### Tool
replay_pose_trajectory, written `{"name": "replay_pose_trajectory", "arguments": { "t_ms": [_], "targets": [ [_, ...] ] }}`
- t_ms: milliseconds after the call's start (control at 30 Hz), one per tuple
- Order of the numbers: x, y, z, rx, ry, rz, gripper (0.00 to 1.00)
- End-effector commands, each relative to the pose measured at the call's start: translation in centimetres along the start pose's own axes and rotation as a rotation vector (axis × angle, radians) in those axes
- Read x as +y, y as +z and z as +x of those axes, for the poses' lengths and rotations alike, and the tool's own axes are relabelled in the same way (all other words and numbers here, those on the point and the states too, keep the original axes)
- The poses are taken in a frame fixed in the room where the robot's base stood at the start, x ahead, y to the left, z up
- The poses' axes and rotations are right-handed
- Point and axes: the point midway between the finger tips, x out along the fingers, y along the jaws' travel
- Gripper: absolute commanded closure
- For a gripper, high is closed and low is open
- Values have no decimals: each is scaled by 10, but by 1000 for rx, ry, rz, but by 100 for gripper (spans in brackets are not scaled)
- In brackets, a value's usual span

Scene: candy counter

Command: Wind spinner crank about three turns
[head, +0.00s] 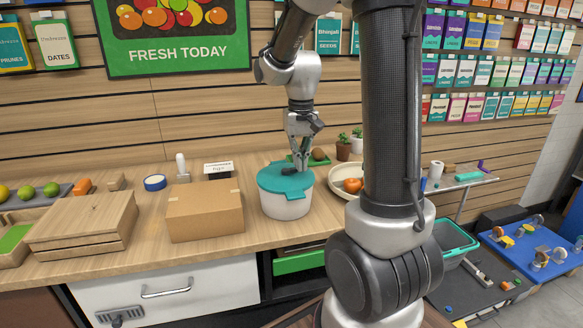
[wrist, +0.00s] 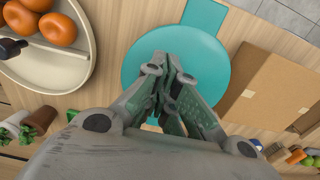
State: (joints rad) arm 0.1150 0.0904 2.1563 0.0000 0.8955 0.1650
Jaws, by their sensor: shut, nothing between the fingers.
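The spinner is a white tub (head: 285,206) with a teal lid (head: 284,186), upright on the wooden counter. A dark piece (head: 290,171), seemingly the crank knob, shows on top of the lid near the fingertips. My gripper (head: 302,164) points down over the back right part of the lid, its fingers shut and empty. In the wrist view the gripper (wrist: 172,75) covers the middle of the teal lid (wrist: 222,65), and a teal tab sticks out at the lid's edge. The crank is hidden there, so I cannot tell whether the fingers touch it.
A cardboard box (head: 205,213) stands close left of the spinner. A pale bowl (head: 338,183) with oranges stands to the right. Small potted plants (head: 343,148) are behind. A wooden box (head: 85,222) and a fruit tray are farther left. Bare counter shows in front.

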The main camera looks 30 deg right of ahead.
Motion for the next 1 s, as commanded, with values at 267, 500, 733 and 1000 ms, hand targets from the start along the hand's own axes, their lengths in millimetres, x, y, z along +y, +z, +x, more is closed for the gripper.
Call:
{"name": "replay_pose_trajectory", "arguments": {
  "t_ms": [267, 500, 733, 1000],
  "targets": [
    [3, -3, 0, 1, 0, 0, 100],
    [8, -14, 0, 0, 0, 1, 100],
    [10, -17, 0, 1, 0, 0, 100],
    [11, -27, 0, 1, 0, 1, 100]
  ]
}}
